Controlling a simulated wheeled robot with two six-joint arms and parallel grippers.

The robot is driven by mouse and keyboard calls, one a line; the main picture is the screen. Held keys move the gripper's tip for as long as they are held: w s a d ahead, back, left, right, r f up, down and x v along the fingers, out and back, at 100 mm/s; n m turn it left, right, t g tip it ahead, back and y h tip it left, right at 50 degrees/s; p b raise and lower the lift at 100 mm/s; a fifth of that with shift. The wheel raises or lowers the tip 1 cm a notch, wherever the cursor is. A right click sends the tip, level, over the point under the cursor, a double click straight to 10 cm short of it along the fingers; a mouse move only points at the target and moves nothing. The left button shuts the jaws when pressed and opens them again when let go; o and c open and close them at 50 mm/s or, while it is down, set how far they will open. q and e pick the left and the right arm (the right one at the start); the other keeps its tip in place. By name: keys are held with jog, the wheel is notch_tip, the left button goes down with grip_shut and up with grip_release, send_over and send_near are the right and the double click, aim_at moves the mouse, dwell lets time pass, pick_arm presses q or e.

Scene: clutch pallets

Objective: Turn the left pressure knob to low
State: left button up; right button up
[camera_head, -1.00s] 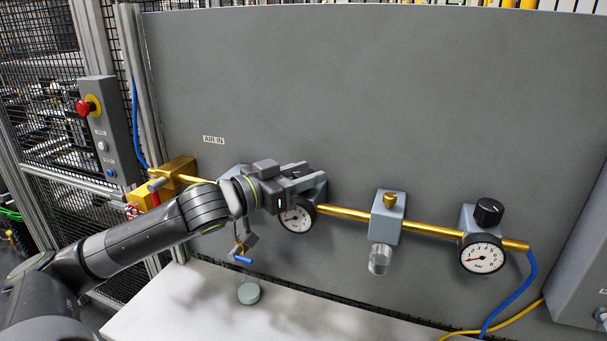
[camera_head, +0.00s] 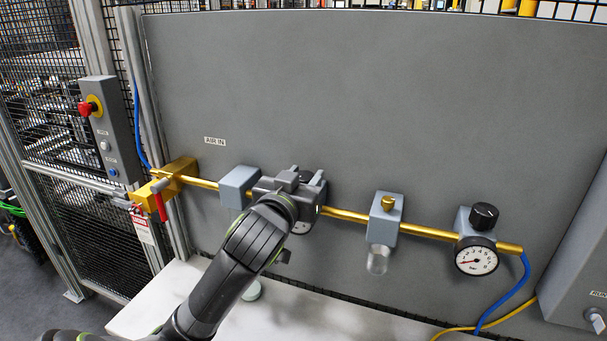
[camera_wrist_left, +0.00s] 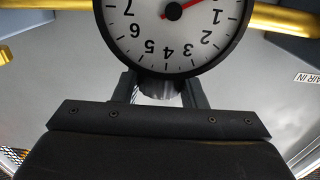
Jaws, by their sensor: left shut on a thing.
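The left pressure regulator is mostly hidden in the head view behind my left gripper (camera_head: 306,178). Its round white gauge (camera_head: 301,227) shows only as a sliver there. In the wrist view the gauge (camera_wrist_left: 172,45) appears upside down, with its red needle near the low end of the scale, beside the 1. The left pressure knob (camera_wrist_left: 160,90) is dark and sits between the two fingers of my left gripper, which is shut on it. Much of the knob is hidden by the gripper body. My right gripper is not in view.
A second regulator with black knob (camera_head: 484,216) and gauge (camera_head: 476,261) sits at the right of the brass pipe (camera_head: 345,214). A grey block with brass knob (camera_head: 388,203) is between. A grey block (camera_head: 238,187) and yellow valve block (camera_head: 160,186) are left.

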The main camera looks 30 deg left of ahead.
pick_arm(q)
jog(key=n+y, duration=0.1)
jog(key=y, duration=0.1)
jog(key=n+g+y, duration=0.1)
jog(key=n+y, duration=0.1)
jog(key=shift+d+f+g, duration=0.1)
jog(key=shift+g, duration=0.2)
jog(key=n+g+y, duration=0.2)
jog(key=n+y, duration=0.1)
jog(key=y, duration=0.1)
jog(key=shift+g+b, duration=0.35)
jog(key=shift+g, duration=0.05)
jog(key=n+g+y+b, duration=0.2)
jog(key=n+g+y, duration=0.1)
jog(key=g, duration=0.1)
jog(key=shift+w+n+y, duration=0.1)
jog(key=shift+n+y, duration=0.2)
jog(key=shift+y, duration=0.1)
jog(key=shift+n+g+y+b, duration=0.6)
jog(key=shift+n+g, duration=0.35)
jog(key=shift+g, duration=0.55)
jog(key=shift+n+g+y+b, duration=0.4)
jog(key=shift+n+g+b, duration=0.4)
jog(key=shift+g, duration=0.7)
jog(key=shift+n+g, duration=0.25)
jog(key=shift+g, duration=0.05)
jog(key=o, duration=1)
jog(key=shift+c, duration=0.2)
